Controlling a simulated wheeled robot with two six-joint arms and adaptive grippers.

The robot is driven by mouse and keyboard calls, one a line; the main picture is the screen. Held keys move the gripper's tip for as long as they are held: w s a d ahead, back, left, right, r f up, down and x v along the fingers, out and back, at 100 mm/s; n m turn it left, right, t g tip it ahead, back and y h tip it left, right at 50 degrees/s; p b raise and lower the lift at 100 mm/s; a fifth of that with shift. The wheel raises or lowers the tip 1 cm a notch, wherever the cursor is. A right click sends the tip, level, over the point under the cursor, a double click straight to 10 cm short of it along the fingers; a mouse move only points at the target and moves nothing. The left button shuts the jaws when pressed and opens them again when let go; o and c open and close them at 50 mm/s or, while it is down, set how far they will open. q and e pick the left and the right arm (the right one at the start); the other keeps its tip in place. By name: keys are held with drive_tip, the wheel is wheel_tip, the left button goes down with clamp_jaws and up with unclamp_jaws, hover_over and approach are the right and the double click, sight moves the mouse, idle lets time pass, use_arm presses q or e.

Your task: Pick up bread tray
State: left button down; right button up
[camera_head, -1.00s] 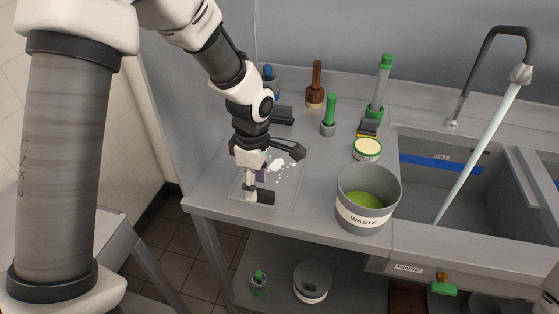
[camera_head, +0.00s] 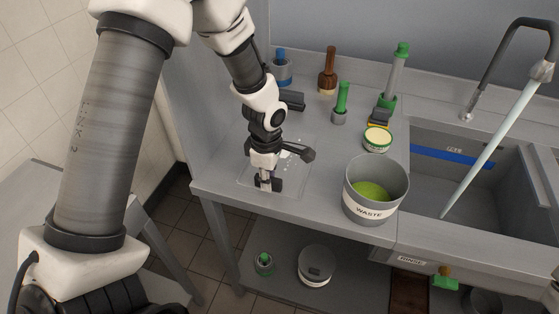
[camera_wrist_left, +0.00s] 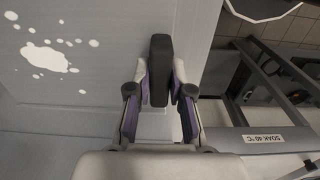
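I cannot make out a bread tray in either view. My left gripper (camera_head: 268,182) is low over the left end of the steel counter (camera_head: 325,165), above a thin clear sheet (camera_head: 298,184) with white spots (camera_wrist_left: 45,57). In the left wrist view, a dark oblong block (camera_wrist_left: 160,65) sits between the two purple-padded fingers of this gripper (camera_wrist_left: 160,92), which appear closed on its sides. The block also shows in the head view (camera_head: 277,185). Whether it touches the counter is unclear. My right gripper is out of view.
A waste bucket (camera_head: 374,208) stands right of the left gripper, beside the sink (camera_head: 470,190). Brushes (camera_head: 340,104) and a round tub (camera_head: 377,138) stand behind. Below are a lower shelf with a round container (camera_head: 316,266) and a brown panel (camera_head: 410,292).

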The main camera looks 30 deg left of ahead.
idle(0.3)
use_arm(q)
drive_tip(key=shift+w+r, duration=0.1)
drive_tip(key=shift+r, duration=0.05)
wheel_tip(320, 180, up, 10)
drive_tip(key=shift+f+b, duration=0.15)
drive_tip(key=shift+b, duration=0.4)
drive_tip(key=shift+w+f, duration=0.1)
wheel_tip(320, 180, up, 4)
drive_tip(key=p, duration=0.4)
